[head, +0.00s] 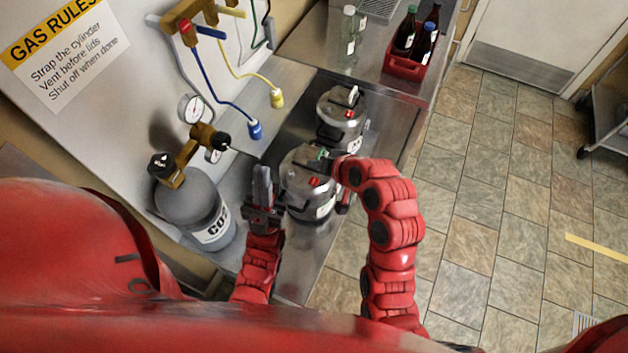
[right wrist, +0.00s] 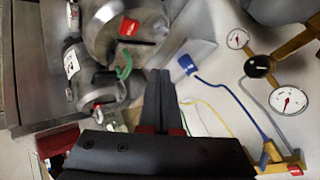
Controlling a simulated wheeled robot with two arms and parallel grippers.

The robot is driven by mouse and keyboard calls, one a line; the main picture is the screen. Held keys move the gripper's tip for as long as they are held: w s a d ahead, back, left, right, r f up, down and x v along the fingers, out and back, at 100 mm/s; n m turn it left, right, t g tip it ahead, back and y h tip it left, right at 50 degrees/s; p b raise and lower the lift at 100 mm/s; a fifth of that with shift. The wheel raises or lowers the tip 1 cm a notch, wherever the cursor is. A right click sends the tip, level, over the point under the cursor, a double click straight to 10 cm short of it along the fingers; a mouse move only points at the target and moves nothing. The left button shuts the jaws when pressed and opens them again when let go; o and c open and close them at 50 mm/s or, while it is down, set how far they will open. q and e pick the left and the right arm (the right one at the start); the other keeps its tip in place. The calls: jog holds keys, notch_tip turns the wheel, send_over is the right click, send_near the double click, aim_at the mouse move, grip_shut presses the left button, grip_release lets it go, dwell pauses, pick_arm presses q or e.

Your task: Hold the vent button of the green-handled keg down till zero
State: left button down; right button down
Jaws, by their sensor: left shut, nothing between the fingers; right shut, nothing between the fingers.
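The green-handled keg (head: 308,190) is a steel keg standing nearer to me on the steel counter. Its green handle (head: 316,153) and red vent button (head: 314,182) are on top. In the right wrist view the green handle (right wrist: 123,66) and red button (right wrist: 128,27) lie left of and beyond my right gripper (right wrist: 160,75), which is shut and empty. In the head view the right gripper's tips are hard to make out beside the keg's top. I see no contact with the button. My left gripper (head: 262,175) is shut and empty, just left of the keg.
A second steel keg (head: 341,115) stands behind. A grey CO2 cylinder (head: 192,205) with gauges is at left. Blue (head: 255,130) and yellow (head: 277,98) hose connectors hang near the kegs. A red crate (head: 402,66) of bottles is at the back.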

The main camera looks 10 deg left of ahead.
jog(key=b, duration=0.2)
send_over(316, 184)
notch_tip(316, 184, down, 4)
jog(key=shift+s+f, duration=0.1)
jog(key=shift+f, duration=0.9)
jog(key=shift+b, duration=0.3)
dwell(0.7)
jog(key=shift+f+b, duration=0.35)
jog(key=shift+f, duration=0.05)
jog(key=shift+f+b, duration=0.4)
jog(key=shift+f, duration=0.25)
dwell(1.5)
jog(key=shift+r, duration=0.1)
jog(key=shift+r+p, duration=0.35)
jog(key=shift+r, duration=0.6)
jog(key=shift+r, duration=0.1)
